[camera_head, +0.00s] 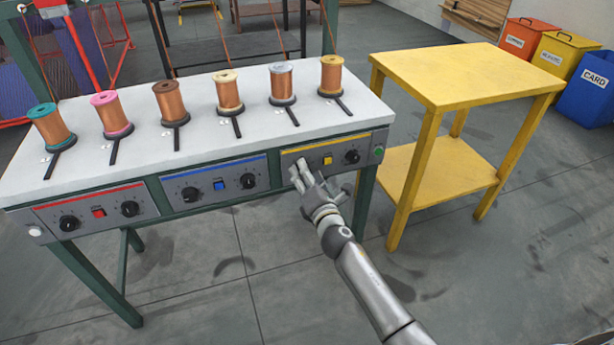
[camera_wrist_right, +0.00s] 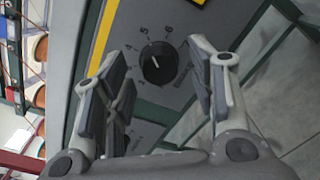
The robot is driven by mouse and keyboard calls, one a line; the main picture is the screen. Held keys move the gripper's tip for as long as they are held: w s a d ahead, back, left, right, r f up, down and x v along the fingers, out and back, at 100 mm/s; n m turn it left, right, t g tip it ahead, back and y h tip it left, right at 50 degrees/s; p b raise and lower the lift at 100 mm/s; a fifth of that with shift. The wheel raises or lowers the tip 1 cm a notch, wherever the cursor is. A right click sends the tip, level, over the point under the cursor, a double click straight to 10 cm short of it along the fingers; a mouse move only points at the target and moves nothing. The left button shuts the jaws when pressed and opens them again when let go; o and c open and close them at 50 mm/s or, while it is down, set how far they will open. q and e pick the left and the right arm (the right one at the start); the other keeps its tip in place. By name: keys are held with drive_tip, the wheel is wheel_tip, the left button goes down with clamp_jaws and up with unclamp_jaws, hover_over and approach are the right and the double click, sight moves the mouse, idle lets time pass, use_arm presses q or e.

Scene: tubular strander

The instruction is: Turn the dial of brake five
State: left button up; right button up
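The yellow-striped control panel (camera_head: 340,158) is at the right end of the bench front. It has a yellow button (camera_head: 327,160) and a black dial (camera_head: 352,156) on its right side. My right gripper (camera_head: 303,178) is in front of the panel's left part and hides what is there. In the right wrist view a round black dial (camera_wrist_right: 158,63) with numbers around it lies between the fingers of my right gripper (camera_wrist_right: 157,75). The fingers are open, one on each side, with visible gaps to the dial. The dial's white mark points toward the upper left. My left gripper is not in view.
The white bench top (camera_head: 215,135) carries several copper spools with black levers. A red-striped panel (camera_head: 95,208) and a blue-striped panel (camera_head: 215,184) are to the left. A green button (camera_head: 379,152) is at the right edge. A yellow table (camera_head: 465,78) stands to the right.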

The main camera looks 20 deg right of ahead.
drive_tip(key=shift+s, duration=0.1)
drive_tip(key=s, duration=1.1)
drive_tip(key=shift+s+r, duration=0.2)
drive_tip(key=shift+s, duration=0.2)
drive_tip(key=shift+f, duration=0.1)
